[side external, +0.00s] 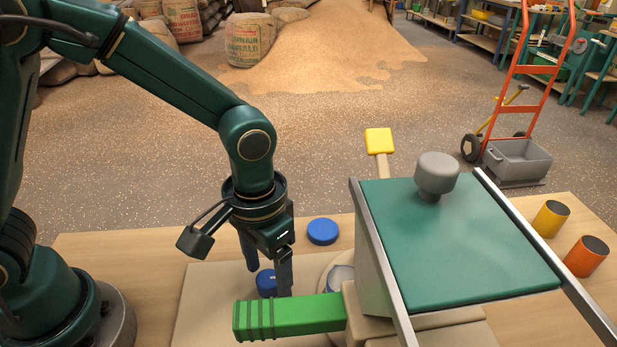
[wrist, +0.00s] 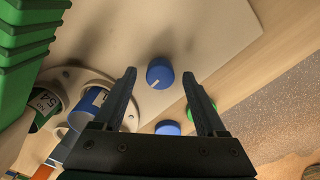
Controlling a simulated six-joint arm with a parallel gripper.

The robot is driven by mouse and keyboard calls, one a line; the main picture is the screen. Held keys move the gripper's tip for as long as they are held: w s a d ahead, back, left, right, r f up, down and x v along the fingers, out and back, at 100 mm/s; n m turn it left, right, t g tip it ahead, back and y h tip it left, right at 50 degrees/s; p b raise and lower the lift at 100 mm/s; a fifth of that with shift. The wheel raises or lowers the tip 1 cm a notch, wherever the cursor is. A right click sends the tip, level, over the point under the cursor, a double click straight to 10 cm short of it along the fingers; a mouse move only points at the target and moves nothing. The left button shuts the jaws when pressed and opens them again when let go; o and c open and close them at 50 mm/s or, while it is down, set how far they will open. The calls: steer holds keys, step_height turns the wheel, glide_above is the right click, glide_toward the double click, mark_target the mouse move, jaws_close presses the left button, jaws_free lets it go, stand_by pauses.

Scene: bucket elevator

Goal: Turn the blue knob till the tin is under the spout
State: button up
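The blue knob (side external: 267,283) stands on the pale base plate, partly hidden behind a finger of my gripper (side external: 268,279). In the wrist view the knob (wrist: 160,73) shows a white pointer line and lies beyond the gap between the fingertips. My gripper (wrist: 163,86) is open and empty, with fingers apart; contact with the knob is not visible. A pale turntable (wrist: 128,105) beside the knob carries tins, including a blue-and-white tin (wrist: 88,103) and one with a "54" label (wrist: 44,104). A green ribbed chute (side external: 290,316), perhaps the spout, hides part of the turntable.
A teal-lidded hopper (side external: 460,245) with metal rails stands right of the turntable, a yellow paddle (side external: 379,141) behind it. A loose blue disc (side external: 322,232) lies on the table behind the plate. Yellow (side external: 550,218) and orange (side external: 586,257) cylinders are at the right.

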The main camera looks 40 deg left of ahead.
mark_target(268, 277)
steer(key=shift+r, duration=0.1)
steer(key=shift+r, duration=2.5)
steer(key=shift+a, duration=0.1)
steer(key=s+a+r+n+t, duration=0.1)
steer(key=s+a+r+t, duration=0.4)
steer(key=a, duration=0.5)
steer(key=shift+s+a+r+t, duration=0.3)
steer(key=shift+s+r, duration=0.6)
steer(key=shift+r, duration=0.15)
